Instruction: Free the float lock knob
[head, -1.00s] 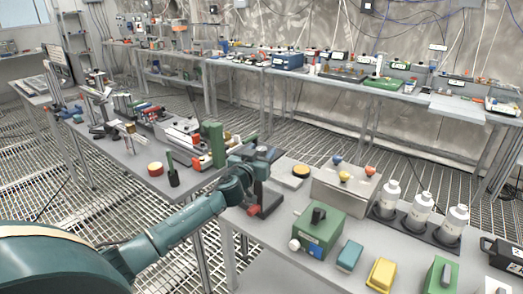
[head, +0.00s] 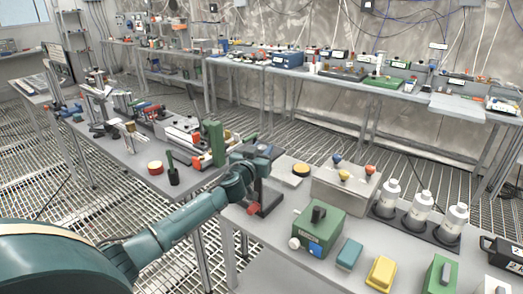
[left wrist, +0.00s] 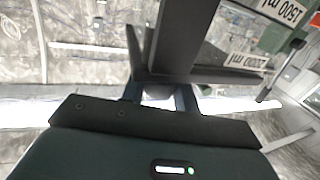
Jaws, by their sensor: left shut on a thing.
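My left gripper (head: 261,155) is at the upper part of a dark upright device (head: 265,195) with red parts at its base, at the left end of the near right table. In the left wrist view my left gripper (left wrist: 158,92) is shut on a dark grey bar-like part (left wrist: 182,38). I cannot tell for certain whether this part is the float lock knob. The fingertips are partly hidden. My right gripper is not in view.
The near right table (head: 275,235) holds a green box (head: 318,228) with a black handle, a grey box with coloured knobs (head: 345,187), and white bottles in a rack (head: 420,212). A green block (head: 213,142) stands on the left table. A gap separates these tables.

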